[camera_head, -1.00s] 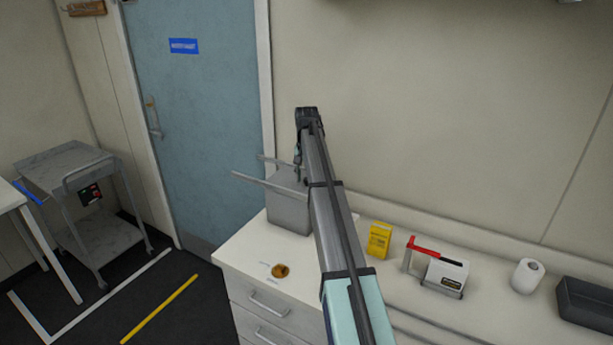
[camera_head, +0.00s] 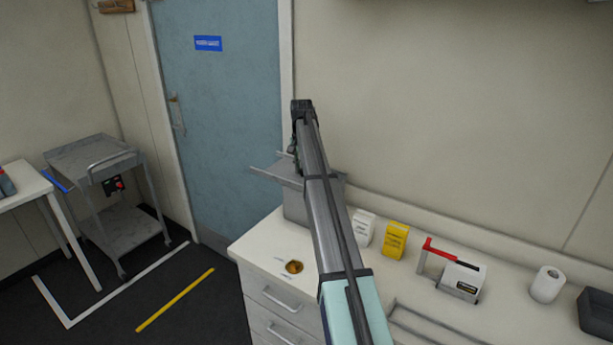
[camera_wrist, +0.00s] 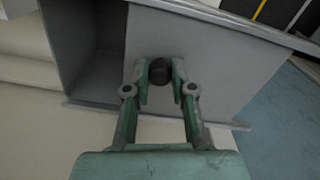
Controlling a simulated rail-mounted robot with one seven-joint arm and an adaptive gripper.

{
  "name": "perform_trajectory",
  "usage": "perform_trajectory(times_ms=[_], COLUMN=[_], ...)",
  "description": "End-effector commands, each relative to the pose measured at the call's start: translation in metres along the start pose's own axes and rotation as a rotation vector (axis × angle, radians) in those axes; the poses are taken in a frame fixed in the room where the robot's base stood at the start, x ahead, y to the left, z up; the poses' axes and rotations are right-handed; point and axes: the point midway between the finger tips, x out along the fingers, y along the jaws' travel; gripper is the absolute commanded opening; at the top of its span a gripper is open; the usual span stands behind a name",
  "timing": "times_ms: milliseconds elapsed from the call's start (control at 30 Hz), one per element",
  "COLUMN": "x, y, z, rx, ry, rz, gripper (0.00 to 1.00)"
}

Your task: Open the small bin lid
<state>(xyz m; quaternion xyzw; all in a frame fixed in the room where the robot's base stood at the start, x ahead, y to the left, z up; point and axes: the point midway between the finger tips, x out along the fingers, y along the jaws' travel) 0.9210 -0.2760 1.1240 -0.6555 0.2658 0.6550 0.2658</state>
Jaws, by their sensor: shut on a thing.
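The small grey bin (camera_head: 296,208) stands at the left end of the white counter, partly hidden behind my arm. Its grey lid (camera_head: 268,177) is a flat panel that juts out past the bin's left side in the head view. In the wrist view the lid (camera_wrist: 205,62) carries a black knob (camera_wrist: 159,71). A dark open gap into the bin (camera_wrist: 90,45) shows beside the lid. My gripper (camera_wrist: 160,82) has its fingers closed around the knob from both sides. In the head view my gripper (camera_head: 294,150) is above the bin, mostly hidden by the arm.
A blue door (camera_head: 218,110) is behind the bin. A trolley (camera_head: 118,220) stands left.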

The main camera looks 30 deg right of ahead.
Motion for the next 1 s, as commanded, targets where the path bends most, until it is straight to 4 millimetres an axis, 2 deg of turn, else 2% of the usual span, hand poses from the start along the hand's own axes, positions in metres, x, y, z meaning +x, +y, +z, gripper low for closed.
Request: perform_trajectory(times_ms=[33, 200, 567, 600, 667, 1000], x=[0.001, 0.001, 0.001, 0.001, 0.001, -0.001], y=[-0.018, -0.046, -0.050, -0.050, -0.050, -0.050], z=[-0.007, -0.012, -0.011, -0.011, -0.011, -0.011], rx=[-0.005, -0.003, 0.000, 0.000, 0.000, -0.002], ry=[0.000, 0.000, 0.000, 0.000, 0.000, -0.001], rz=[0.000, 0.000, 0.000, 0.000, 0.000, 0.000], gripper=[0.00, 0.00, 0.00, 0.31, 0.49, 0.49])
